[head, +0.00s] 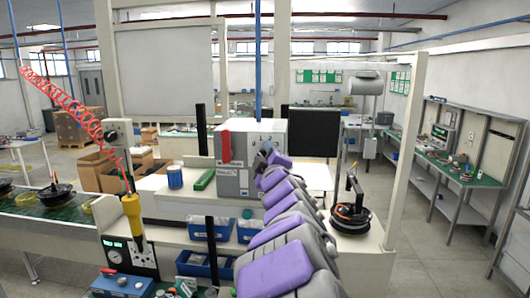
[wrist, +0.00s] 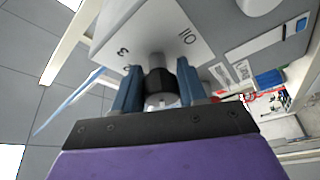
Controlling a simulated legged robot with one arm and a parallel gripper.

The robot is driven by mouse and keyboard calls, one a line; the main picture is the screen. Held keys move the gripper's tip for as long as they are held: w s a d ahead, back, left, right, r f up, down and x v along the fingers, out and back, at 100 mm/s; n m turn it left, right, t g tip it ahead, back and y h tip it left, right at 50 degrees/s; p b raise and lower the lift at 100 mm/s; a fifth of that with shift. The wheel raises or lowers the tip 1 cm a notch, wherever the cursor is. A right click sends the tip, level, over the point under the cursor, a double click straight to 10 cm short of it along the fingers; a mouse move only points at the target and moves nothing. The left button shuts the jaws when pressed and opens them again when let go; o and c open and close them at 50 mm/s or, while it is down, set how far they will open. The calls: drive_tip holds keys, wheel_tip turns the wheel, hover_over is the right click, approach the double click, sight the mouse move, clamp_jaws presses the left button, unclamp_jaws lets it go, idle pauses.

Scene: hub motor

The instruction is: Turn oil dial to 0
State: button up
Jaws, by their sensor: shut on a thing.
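The oil dial (wrist: 154,84) is a dark knob on the face of a grey box (wrist: 130,30) in the wrist view. My gripper (wrist: 157,88) has its two blue-grey fingers on either side of the dial and is shut on it. The markings "3" and "110" show on the panel beside the dial. The dial's pointer cannot be made out. In the head view, the grey box (head: 235,165) stands on the workbench, and my gripper (head: 263,158) is at its right front side. My purple and grey arm partly covers the box and hides the dial.
A black hub motor (head: 351,218) sits at the right.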

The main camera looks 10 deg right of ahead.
drive_tip(key=shift+r+n+g+p, duration=0.1)
drive_tip(key=shift+n+g+p, duration=0.2)
drive_tip(key=shift+n+p, duration=0.45)
drive_tip(key=shift+n+y, duration=0.35)
drive_tip(key=shift+y, duration=0.05)
drive_tip(key=o, duration=1)
drive_tip(key=shift+w+a, duration=0.1)
drive_tip(key=shift+a, duration=0.1)
drive_tip(key=shift+a, duration=0.1)
